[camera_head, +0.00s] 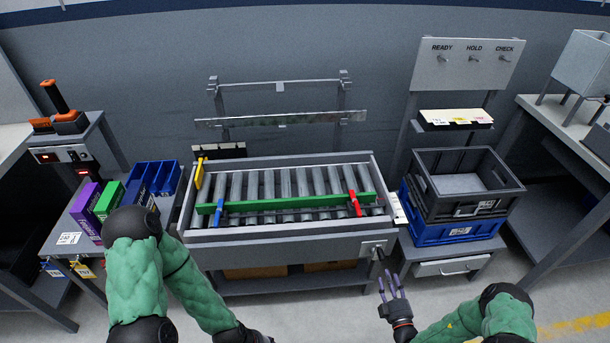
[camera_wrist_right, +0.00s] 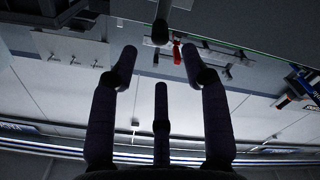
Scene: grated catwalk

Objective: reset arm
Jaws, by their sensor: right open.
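My right gripper (camera_head: 391,281) is in front of the roller conveyor's right front corner, near a dark handle (camera_head: 378,253) on a light plate. Its purple fingers are spread and hold nothing. In the right wrist view the fingers (camera_wrist_right: 158,58) stand apart, with a grey rounded handle end (camera_wrist_right: 160,32) just beyond them; I cannot tell whether they touch. My left arm (camera_head: 195,285) in green padding reaches down to the bottom edge, where the frame cuts it off at a dark wrist; its fingers are hidden.
The roller conveyor (camera_head: 290,243) carries a green bar (camera_head: 290,203) with blue and red clamps and a yellow piece (camera_head: 199,173). Coloured bins (camera_head: 88,212) stand on the left bench. Side tables flank both sides.

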